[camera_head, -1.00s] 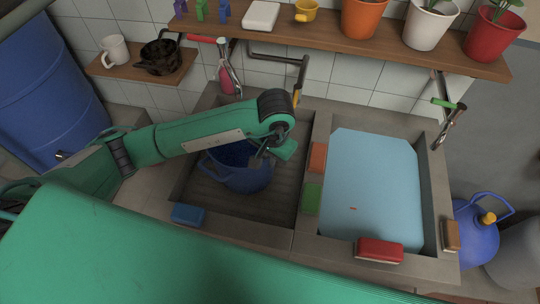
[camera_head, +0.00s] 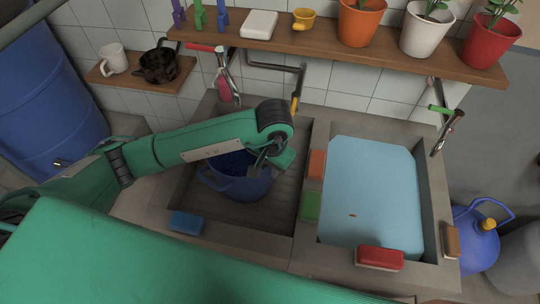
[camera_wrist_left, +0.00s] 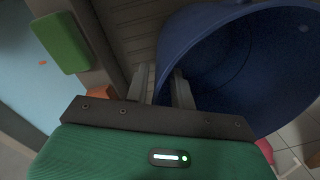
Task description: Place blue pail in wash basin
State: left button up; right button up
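The blue pail (camera_head: 232,187) stands in the left basin (camera_head: 270,215), which has a ribbed floor. The right basin (camera_head: 432,205) holds light blue water (camera_head: 365,190). My left gripper (camera_head: 262,163) is at the pail's right side, near the rim. In the left wrist view, the fingers (camera_wrist_left: 160,80) sit close together on either side of the pail's wall, and the pail (camera_wrist_left: 225,50) opens to the right. The gripper looks shut on that wall, though the contact itself is partly hidden. My right gripper is not in view.
An orange block (camera_head: 316,163) and a green block (camera_head: 311,205) lie on the divider between the basins. A red brush (camera_head: 380,258) and a blue sponge (camera_head: 187,223) lie on the front ledge. Taps (camera_head: 447,125) and a shelf (camera_head: 330,48) with pots overhang the back.

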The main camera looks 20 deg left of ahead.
pick_arm(q)
jog(key=shift+r+b, duration=0.3)
jog(key=shift+r, duration=0.1)
notch_tip(320, 180, up, 11)
jog(key=b, duration=0.2)
jog(key=shift+s+d+r+b, duration=0.15)
jog(key=shift+s+d+b, duration=0.05)
jog(key=shift+d+b, duration=0.25)
jog(key=shift+s, duration=0.1)
